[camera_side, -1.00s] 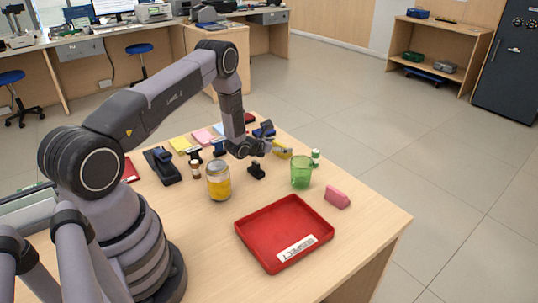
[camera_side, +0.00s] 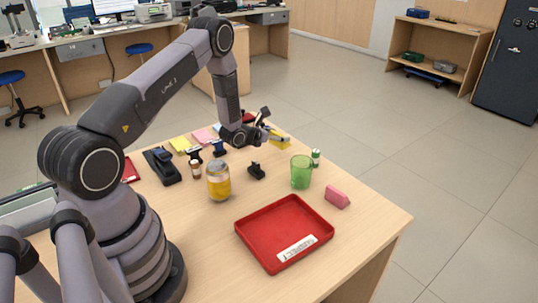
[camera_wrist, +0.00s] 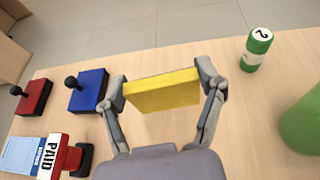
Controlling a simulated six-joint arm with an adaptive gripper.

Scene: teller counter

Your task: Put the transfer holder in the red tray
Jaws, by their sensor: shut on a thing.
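A yellow block-like holder (camera_wrist: 162,93) is between the two fingers of my gripper (camera_wrist: 166,90) in the wrist view. The gripper is shut on it, one finger at each end. In the side view the yellow holder (camera_side: 279,138) shows beside my gripper (camera_side: 262,128), near the far edge of the counter. I cannot read any label on it. The red tray (camera_side: 245,238) lies flat and empty near the counter's front right, with a white label on its near rim. The tray is out of the wrist view.
Blue (camera_wrist: 88,92) and red (camera_wrist: 31,97) knobbed pads and a PAID stamp (camera_wrist: 50,155) lie left.

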